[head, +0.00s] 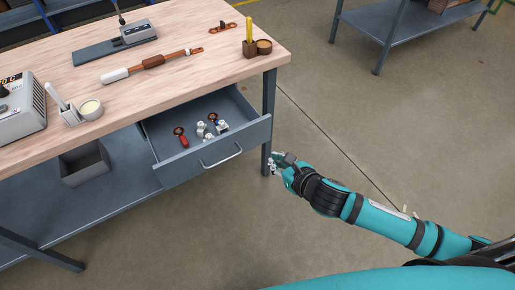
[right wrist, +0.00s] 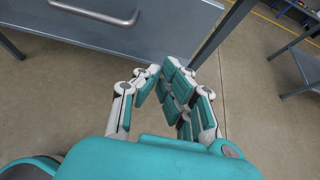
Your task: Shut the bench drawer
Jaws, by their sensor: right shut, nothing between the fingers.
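The grey bench drawer (head: 212,155) hangs open under the wooden bench top (head: 190,62). Several small items lie inside it, among them a red-handled tool (head: 182,138) and white parts (head: 204,132). Its bar handle (head: 222,157) is on the front panel. In the right wrist view the drawer front (right wrist: 160,30) and its handle (right wrist: 95,12) show at the upper left. My right gripper (head: 273,165) is shut and empty, to the right of the drawer front and apart from the handle. It also shows in the right wrist view (right wrist: 163,72). My left gripper is out of view.
A bench leg (head: 268,108) stands just beyond the drawer's right side, close to my right gripper. A grey bin (head: 84,163) sits on the lower shelf (head: 95,205). Another grey table (head: 400,25) stands at the back right. The floor in front is clear.

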